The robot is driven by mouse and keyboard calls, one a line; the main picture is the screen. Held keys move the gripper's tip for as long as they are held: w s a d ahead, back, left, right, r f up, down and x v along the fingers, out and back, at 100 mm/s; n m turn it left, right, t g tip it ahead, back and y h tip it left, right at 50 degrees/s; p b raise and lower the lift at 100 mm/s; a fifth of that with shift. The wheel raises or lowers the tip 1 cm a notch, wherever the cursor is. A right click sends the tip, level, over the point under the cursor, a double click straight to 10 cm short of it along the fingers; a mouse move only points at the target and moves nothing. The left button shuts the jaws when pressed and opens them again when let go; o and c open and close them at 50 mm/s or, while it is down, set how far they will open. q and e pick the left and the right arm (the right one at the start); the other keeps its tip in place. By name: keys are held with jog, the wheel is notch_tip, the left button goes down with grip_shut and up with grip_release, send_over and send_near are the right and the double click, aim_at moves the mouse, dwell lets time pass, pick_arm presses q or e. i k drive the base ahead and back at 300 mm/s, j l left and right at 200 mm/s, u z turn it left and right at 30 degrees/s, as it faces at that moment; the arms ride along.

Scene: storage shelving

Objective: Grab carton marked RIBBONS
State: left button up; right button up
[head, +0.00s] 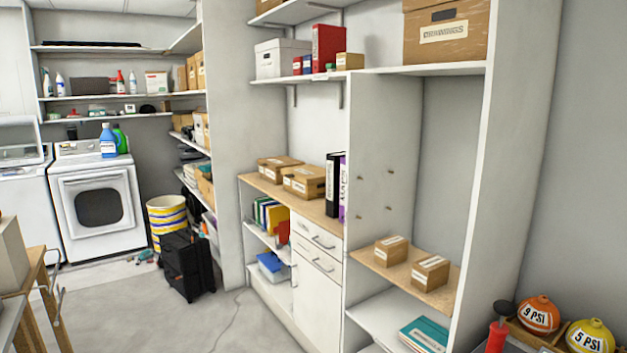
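I cannot read the word RIBBONS on any carton. Two brown cartons with white labels, a left one (277,168) and a right one (304,182), sit on the wooden counter. Two smaller brown cartons, a left one (391,251) and a right one (430,272), sit on the wooden shelf of the right bay. Their labels are too small to read. A large carton marked DRAWINGS (445,32) stands on the top right shelf. A small brown carton (350,61) stands on the upper shelf beside a red binder. Neither of my grippers shows in the head view.
A black wheeled case (186,265) stands on the floor before the shelving, near a striped bin (167,217). A wooden-legged table (40,268) is at the left edge. The middle floor is mostly clear.

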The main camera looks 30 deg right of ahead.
aim_at(429, 273)
jog(key=i+j+z, duration=0.15)
jog(key=z, duration=0.25)
jog(key=i+j+z, duration=0.25)
jog(key=z, duration=0.2)
jog(key=i+j+z, duration=0.2)
jog(key=z, duration=0.2)
jog(key=j+z, duration=0.1)
jog(key=z, duration=0.15)
